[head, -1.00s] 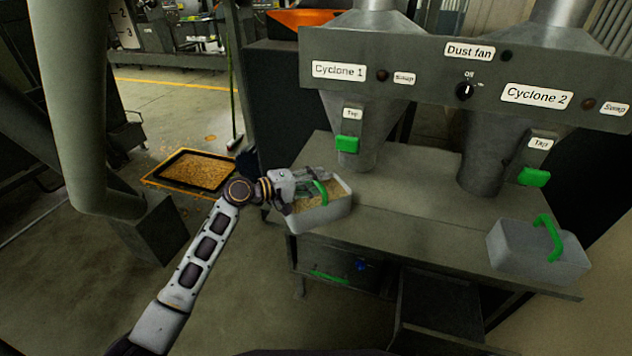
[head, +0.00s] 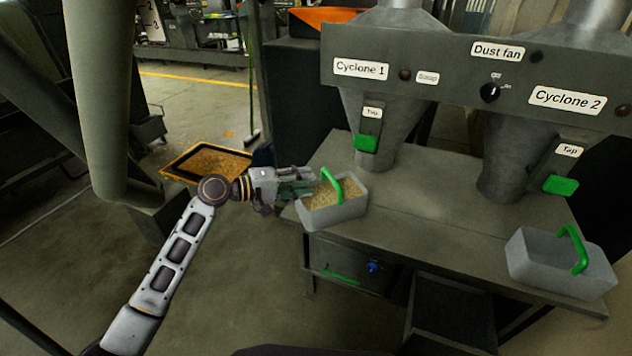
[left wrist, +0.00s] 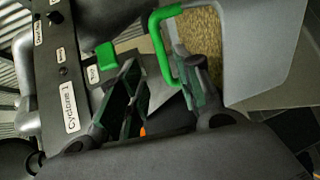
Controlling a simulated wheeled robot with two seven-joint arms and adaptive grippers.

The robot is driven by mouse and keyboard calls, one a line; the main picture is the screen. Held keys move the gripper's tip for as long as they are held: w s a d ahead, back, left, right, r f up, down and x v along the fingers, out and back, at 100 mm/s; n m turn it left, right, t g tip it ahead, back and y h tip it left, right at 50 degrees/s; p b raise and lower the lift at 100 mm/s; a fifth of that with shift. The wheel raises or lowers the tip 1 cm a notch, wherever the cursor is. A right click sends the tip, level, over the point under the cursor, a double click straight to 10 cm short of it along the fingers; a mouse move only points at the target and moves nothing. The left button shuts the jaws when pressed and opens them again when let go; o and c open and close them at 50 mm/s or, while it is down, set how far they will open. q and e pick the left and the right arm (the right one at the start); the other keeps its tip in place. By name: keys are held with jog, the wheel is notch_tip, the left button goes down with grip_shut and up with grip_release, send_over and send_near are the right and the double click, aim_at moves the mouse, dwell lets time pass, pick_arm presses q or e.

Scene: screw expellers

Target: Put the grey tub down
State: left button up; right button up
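My left gripper (head: 309,185) is just left of the handle, at the tub's left rim. In the left wrist view my left gripper (left wrist: 162,80) has its fingers spread with nothing between them. The handle (left wrist: 160,48) is beyond the fingers, close to the right-hand one, and whether they touch is unclear. My right gripper is out of view.
A second grey tub (head: 535,262) with a green handle stands at the bench's right end. Green taps hang at Cyclone 1 (head: 366,143) and Cyclone 2 (head: 560,184). The bench is clear between the tubs. A tray of grain (head: 210,163) lies on the floor at left.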

pick_arm(q)
jog(key=shift+v, duration=1.45)
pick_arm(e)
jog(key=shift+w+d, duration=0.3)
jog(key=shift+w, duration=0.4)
